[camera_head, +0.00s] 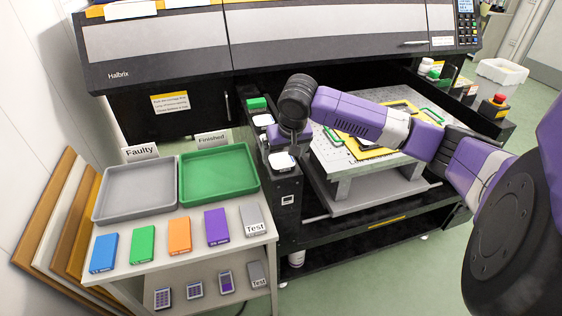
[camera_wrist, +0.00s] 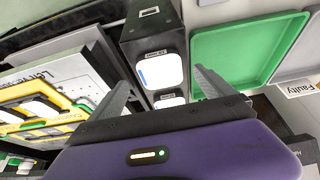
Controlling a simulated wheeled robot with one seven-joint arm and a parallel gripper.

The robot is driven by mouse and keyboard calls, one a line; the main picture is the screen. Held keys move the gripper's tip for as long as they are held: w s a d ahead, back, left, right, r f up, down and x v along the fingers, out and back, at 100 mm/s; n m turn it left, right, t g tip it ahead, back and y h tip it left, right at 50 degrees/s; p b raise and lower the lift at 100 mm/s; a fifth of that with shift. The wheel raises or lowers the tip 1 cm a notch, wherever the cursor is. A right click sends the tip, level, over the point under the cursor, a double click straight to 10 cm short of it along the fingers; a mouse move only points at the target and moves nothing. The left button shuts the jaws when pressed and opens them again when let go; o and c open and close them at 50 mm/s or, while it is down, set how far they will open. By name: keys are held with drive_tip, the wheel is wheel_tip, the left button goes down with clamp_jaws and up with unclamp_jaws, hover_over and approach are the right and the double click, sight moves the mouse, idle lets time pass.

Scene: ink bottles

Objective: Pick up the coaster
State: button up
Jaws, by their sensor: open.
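No object is plainly marked as the coaster. The likeliest one is a white rounded-square piece (camera_head: 282,161) on a black stand at the front left of the machine. The wrist view shows a white rounded square with a blue edge mark (camera_wrist: 160,71) on a black labelled block, and a second white square (camera_wrist: 168,102) nearer my gripper. My gripper (camera_wrist: 161,80) is open, one finger each side of that block, with nothing visibly held. In the head view my gripper (camera_head: 291,136) is above the stand, its fingers partly hidden by my wrist.
A grey tray (camera_head: 105,214) marked Faulty and a green tray (camera_head: 247,187) marked Finished stand left of the stand. Several coloured boxes lie in front of them. A yellow frame (camera_head: 336,140) lies on the machine's bed to the right. The printer body (camera_head: 150,50) rises behind.

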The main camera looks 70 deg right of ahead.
sight(282, 161)
drive_tip(key=shift+x, duration=1.5)
drive_tip(key=shift+w, duration=0.1)
drive_tip(key=shift+c, duration=0.4)
drive_tip(key=c, duration=1.4)
drive_tip(key=shift+c, duration=0.7)
drive_tip(key=shift+r, duration=0.15)
